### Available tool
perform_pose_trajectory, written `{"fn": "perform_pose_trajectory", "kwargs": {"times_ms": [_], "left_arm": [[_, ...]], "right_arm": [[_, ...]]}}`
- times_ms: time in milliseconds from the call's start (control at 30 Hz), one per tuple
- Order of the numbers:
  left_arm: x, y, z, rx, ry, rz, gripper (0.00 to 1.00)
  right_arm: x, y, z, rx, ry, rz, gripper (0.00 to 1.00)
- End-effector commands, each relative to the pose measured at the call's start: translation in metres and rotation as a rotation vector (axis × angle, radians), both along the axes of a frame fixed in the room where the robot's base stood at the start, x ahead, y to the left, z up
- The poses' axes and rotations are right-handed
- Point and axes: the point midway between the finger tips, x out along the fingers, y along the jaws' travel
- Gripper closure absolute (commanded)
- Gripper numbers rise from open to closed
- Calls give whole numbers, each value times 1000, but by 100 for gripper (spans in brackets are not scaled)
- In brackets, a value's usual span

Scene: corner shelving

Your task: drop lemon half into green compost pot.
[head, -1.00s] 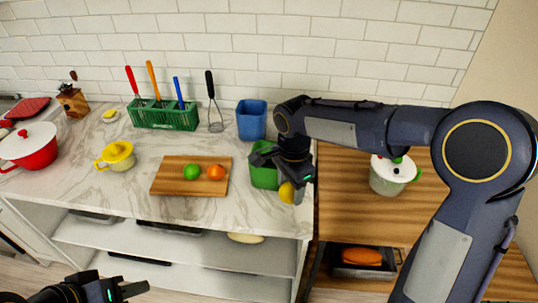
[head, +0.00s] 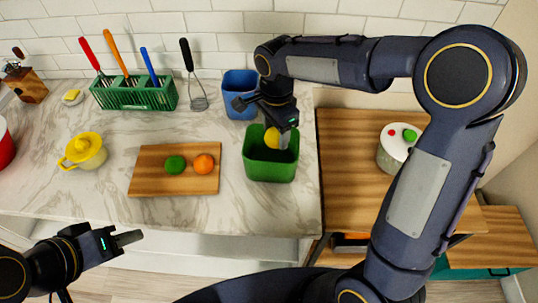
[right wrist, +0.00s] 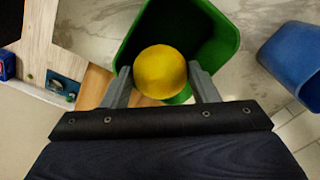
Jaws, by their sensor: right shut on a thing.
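The yellow lemon half (head: 272,138) is held by my right gripper (head: 282,140), over the opening of the green compost pot (head: 270,172). In the right wrist view the lemon half (right wrist: 160,72) sits between the two fingers, and the green pot (right wrist: 222,30) opens behind it. The pot's inside looks dark and empty where it shows. My left gripper (head: 128,240) is in front of the counter, away from the objects; its finger gap is not clear.
A blue pot (head: 240,90) stands behind the green one. A cutting board (head: 145,180) with a green fruit (head: 175,165) and an orange fruit (head: 204,164) lies to the left. A green utensil rack (head: 135,95) and a yellow juicer (head: 84,150) stand further left. A white pot (head: 390,155) is at right.

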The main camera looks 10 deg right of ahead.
Motion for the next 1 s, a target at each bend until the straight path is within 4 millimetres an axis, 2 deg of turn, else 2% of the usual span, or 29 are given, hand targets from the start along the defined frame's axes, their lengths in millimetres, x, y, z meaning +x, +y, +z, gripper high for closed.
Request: {"fn": "perform_pose_trajectory", "kwargs": {"times_ms": [33, 233, 600, 633, 800, 1000], "left_arm": [[0, 0, -10, 0, 0, 0, 64], [0, 0, -26, 0, 0, 0, 64], [0, 0, -28, 0, 0, 0, 64], [0, 0, -28, 0, 0, 0, 64], [0, 0, -28, 0, 0, 0, 64], [0, 0, -28, 0, 0, 0, 64]], "right_arm": [[0, 0, -12, 0, 1, 0, 68], [0, 0, -34, -1, 2, 1, 68], [0, 0, -37, 0, 1, 1, 68], [0, 0, -37, 0, 1, 1, 42], [0, 0, -37, 0, 1, 1, 21], [0, 0, -38, 0, 1, 1, 21]]}}
